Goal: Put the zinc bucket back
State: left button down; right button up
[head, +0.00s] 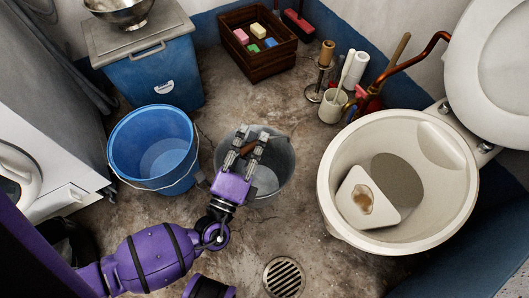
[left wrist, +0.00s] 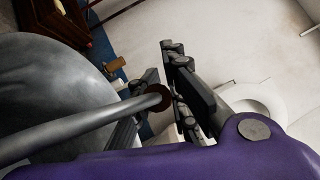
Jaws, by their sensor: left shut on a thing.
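The grey zinc bucket (head: 267,181) is near the middle of the head view, just right of a blue bucket. My left gripper (head: 249,143) is over its mouth, shut on the brown grip of its handle. In the left wrist view the bucket (left wrist: 55,80) fills the left side. Its handle (left wrist: 80,125) runs up to the dark round end of the grip at the fingers (left wrist: 180,95). I cannot tell whether the bucket touches the floor. My right gripper is not in view.
The blue bucket (head: 121,151) stands close on the left. A toilet-like bowl (head: 331,215) stands on the right. A wooden crate (head: 263,66) and a white brush holder (head: 332,108) are behind.

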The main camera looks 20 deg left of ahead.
pick_arm(q)
jog(key=b, duration=0.3)
send_over(258, 127)
jog(key=v, duration=0.2)
notch_tip(258, 127, down, 3)
jog(key=w+f+b, duration=0.2)
jog(key=w+f, duration=0.2)
jog(key=w, duration=0.1)
jog(key=shift+f+b, duration=0.3)
jog(key=shift+b, duration=0.05)
jog(key=f+b, duration=0.1)
jog(key=f, duration=0.1)
jog(key=w+f+b, duration=0.1)
jog(key=f, duration=0.1)
jog(key=shift+a+f, duration=0.2)
jog(key=shift+f, duration=0.05)
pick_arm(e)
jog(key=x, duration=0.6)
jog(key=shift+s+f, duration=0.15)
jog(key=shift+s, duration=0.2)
pick_arm(q)
jog(key=c, duration=1.7)
grip_release()
jog(key=shift+f, duration=0.15)
jog(key=shift+s, duration=0.1)
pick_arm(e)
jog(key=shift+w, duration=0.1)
